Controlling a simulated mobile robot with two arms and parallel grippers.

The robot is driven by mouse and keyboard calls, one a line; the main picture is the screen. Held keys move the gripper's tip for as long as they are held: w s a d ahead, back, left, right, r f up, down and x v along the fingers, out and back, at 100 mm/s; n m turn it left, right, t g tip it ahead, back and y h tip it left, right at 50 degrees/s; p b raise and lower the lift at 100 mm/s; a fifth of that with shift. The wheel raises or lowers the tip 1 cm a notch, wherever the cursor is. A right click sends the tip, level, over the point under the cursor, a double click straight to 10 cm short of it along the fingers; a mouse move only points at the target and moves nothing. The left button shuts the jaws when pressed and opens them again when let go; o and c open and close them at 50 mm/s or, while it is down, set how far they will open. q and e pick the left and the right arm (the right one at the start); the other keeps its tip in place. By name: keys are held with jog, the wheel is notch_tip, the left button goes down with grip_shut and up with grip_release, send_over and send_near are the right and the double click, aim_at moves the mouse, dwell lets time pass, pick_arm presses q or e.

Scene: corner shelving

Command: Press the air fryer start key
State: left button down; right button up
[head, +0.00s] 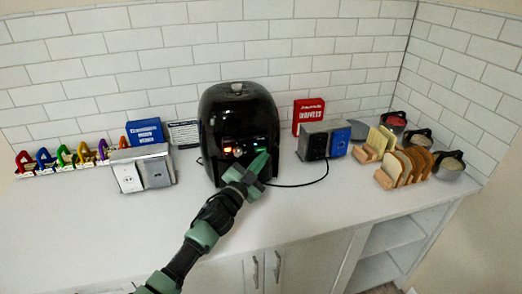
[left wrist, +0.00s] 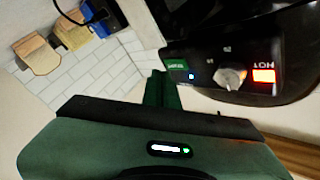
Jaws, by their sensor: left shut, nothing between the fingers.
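The black air fryer (head: 238,105) stands upright on the counter against the tiled wall. Its front panel shows a red-orange light at left and a green key (head: 260,143) at right. My left gripper (head: 259,163) is shut and empty, its green fingers just in front of the panel below the green key. In the left wrist view the green key (left wrist: 177,65) is beside the fingertips (left wrist: 158,74), with a blue light, a grey knob (left wrist: 230,78) and a lit HOT lamp (left wrist: 264,76) farther right. I cannot tell whether the fingers touch the panel. My right gripper is out of view.
A double socket box (head: 143,170) and a blue box (head: 144,132) stand left of the fryer. Another box with black and blue fronts (head: 325,140), a red box (head: 308,116) and bread racks (head: 402,167) stand right. A black cord runs along the counter. The front counter is clear.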

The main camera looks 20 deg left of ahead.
pick_arm(q)
jog(key=shift+w+a, duration=0.1)
jog(key=shift+w+a, duration=0.15)
jog(key=shift+w, duration=0.1)
jog(key=shift+w+a, duration=0.2)
jog(key=shift+w, duration=0.1)
dwell(0.8)
jog(key=shift+s+d, duration=0.1)
jog(key=shift+s, duration=0.05)
jog(key=shift+s+d, duration=0.3)
jog(key=shift+s, duration=0.2)
dwell(0.3)
jog(key=s+d, duration=0.1)
jog(key=s, duration=0.1)
jog(key=s+d+p, duration=0.1)
jog(key=s, duration=0.1)
jog(key=shift+d+p, duration=0.3)
jog(key=shift+d, duration=0.1)
